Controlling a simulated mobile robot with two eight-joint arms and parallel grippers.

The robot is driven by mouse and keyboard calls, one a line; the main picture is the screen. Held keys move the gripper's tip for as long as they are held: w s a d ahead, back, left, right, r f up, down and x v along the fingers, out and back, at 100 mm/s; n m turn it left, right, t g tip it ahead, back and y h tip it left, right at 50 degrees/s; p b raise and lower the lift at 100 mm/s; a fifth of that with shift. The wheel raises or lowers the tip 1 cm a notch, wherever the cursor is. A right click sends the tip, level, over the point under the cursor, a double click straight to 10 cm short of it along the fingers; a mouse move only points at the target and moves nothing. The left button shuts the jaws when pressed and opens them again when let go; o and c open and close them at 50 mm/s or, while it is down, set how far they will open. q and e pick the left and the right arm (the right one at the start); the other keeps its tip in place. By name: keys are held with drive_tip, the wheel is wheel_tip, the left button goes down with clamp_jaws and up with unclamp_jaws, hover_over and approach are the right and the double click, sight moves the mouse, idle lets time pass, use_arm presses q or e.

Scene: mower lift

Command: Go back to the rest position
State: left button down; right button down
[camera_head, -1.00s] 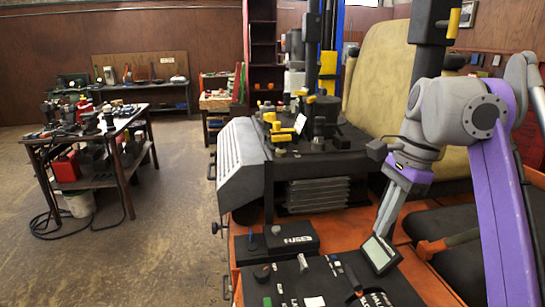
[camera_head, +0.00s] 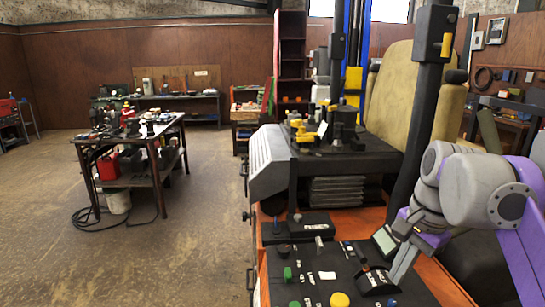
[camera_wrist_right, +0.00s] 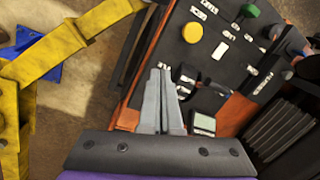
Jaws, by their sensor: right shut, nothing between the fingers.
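My right gripper (camera_head: 396,278), grey with a purple wrist, points down at the right edge of the black control panel (camera_head: 340,262). Its grey fingers are together and empty, and they also show in the right wrist view (camera_wrist_right: 160,75). In the head view the fingers overlap the gap between a small screen (camera_head: 385,240) and a black lever housing (camera_head: 374,281). I cannot tell how far above the panel they are. A yellow knob (camera_head: 339,300) and a green knob (camera_head: 295,303) sit on the panel. My left gripper is not in view.
A black post (camera_head: 425,110) and a tan seat (camera_head: 392,100) stand behind the panel. A yellow frame (camera_wrist_right: 50,60) is at the left in the right wrist view. A tool table (camera_head: 125,160) stands at left, with open floor (camera_head: 50,240) around it.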

drive_tip(key=s+a+f+n+t, duration=0.1)
drive_tip(key=s+f+n, duration=0.3)
drive_tip(key=f, duration=0.5)
drive_tip(key=s+a+f+n+t+h, duration=0.1)
drive_tip(key=s+f+n, duration=0.3)
drive_tip(key=f, duration=0.6)
drive_tip(key=s+a+f+n+t, duration=0.2)
drive_tip(key=s+a+f+n, duration=0.1)
drive_tip(key=s+f, duration=0.4)
wheel_tip(320, 180, down, 3)
drive_tip(key=shift+a+f+n+t, duration=0.15)
drive_tip(key=shift+a+n+t, duration=0.2)
drive_tip(key=shift+n, duration=0.45)
drive_tip(key=shift+a, duration=0.1)
